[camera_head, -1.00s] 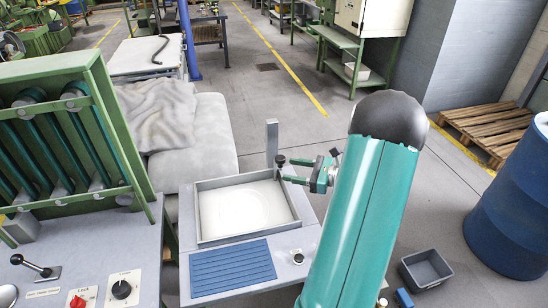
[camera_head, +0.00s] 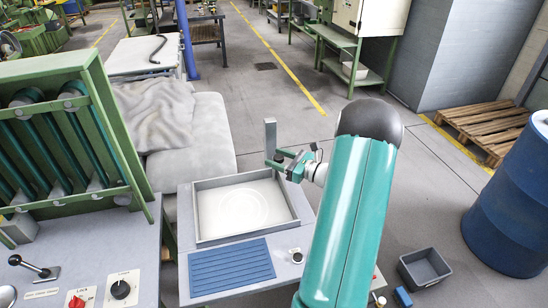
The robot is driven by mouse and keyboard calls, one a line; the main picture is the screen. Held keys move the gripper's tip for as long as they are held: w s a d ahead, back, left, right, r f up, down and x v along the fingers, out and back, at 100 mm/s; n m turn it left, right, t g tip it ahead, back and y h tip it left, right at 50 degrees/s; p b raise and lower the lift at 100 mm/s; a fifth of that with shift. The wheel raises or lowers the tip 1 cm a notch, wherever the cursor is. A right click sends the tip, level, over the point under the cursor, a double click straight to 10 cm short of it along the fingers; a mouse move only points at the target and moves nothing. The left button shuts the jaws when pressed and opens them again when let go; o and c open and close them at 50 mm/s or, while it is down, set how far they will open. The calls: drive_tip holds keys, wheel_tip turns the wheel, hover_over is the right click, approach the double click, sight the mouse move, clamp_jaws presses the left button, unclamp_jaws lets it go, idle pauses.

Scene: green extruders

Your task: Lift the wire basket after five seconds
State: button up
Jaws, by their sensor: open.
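A shallow grey basin (camera_head: 196,217) with a white inside and a faint round outline stands on the grey bench. I cannot make out a wire basket; the round outline in the basin is too faint to tell. A grey upright post (camera_head: 270,137) stands at the basin's far right corner. My gripper (camera_head: 279,160) is open at this post, beyond the basin's right rim. A small dark knob (camera_head: 279,156) shows between or just behind the fingers; I cannot tell if they touch it. My green arm hides part of the bench's right side.
A blue ribbed mat (camera_head: 231,267) and a small black knob (camera_head: 297,258) lie in front of the basin. A green rack (camera_head: 70,150) and a control panel with a lever stand left. A grey bin (camera_head: 424,268) and blue barrel (camera_head: 512,205) stand on the floor right.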

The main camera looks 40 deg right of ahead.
drive_tip(key=shift+x, duration=0.9)
clamp_jaws()
wheel_tip(320, 180, up, 11)
drive_tip(key=shift+f, duration=0.15)
unclamp_jaws()
drive_tip(key=shift+s, duration=0.15)
drive_tip(key=v, duration=1.3)
drive_tip(key=shift+s+d, duration=0.15)
drive_tip(key=shift+s, duration=0.1)
